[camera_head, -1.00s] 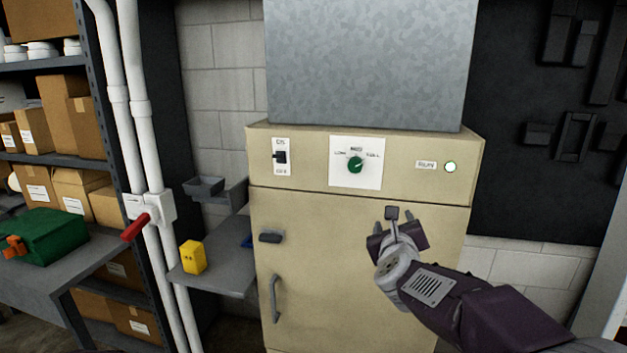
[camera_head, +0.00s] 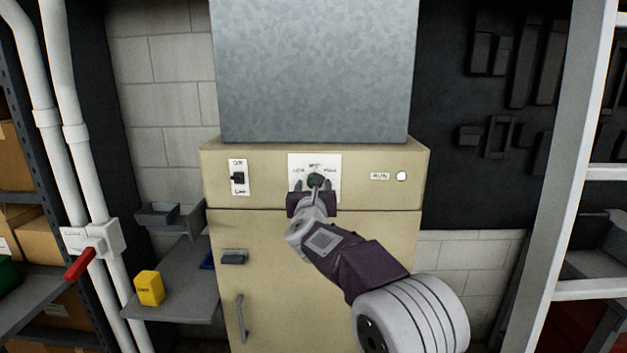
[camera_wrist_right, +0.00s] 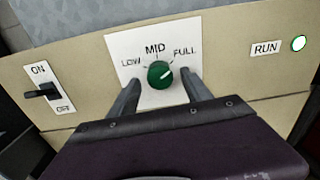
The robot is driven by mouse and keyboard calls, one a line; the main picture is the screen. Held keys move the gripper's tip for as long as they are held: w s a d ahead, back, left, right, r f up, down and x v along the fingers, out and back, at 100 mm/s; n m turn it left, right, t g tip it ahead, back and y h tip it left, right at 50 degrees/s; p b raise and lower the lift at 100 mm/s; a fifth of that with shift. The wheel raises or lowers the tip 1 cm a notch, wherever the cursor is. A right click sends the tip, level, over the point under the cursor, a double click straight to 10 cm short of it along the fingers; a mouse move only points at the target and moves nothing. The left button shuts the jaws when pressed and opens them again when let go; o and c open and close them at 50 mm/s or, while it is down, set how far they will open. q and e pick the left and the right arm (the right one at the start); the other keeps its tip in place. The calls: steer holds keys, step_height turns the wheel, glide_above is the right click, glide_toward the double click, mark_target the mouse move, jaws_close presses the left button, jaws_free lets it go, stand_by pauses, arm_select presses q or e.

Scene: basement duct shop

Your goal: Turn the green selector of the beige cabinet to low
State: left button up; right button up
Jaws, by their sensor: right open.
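The beige cabinet (camera_head: 393,191) stands ahead, with a white dial plate (camera_head: 334,162) on its upper panel. The green selector (camera_wrist_right: 160,75) is a round knob below the words LOW, MID and FULL. Its white mark points up and right, toward FULL. My right gripper (camera_wrist_right: 161,80) is open, with one finger on each side of the selector. I cannot tell whether the fingers touch it. In the head view, my right gripper (camera_head: 315,187) partly hides the selector (camera_head: 315,180). My left gripper is not in view.
An ON/OFF switch (camera_head: 238,178) sits left of the dial plate, and a lit RUN lamp (camera_head: 401,176) sits right of it. A grey metal duct (camera_head: 313,70) rises above the cabinet. A yellow box (camera_head: 149,288) stands on a side shelf (camera_head: 184,290). A red-handled lever (camera_head: 80,264) is on the left pipes.

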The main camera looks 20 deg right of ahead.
steer(key=shift+w+d, duration=0.25)
steer(key=shift+d, duration=0.05)
steer(key=shift+a, duration=0.3)
steer(key=shift+c, duration=0.6)
steer(key=c, duration=0.5)
steer(key=shift+d, duration=0.15)
jaws_close()
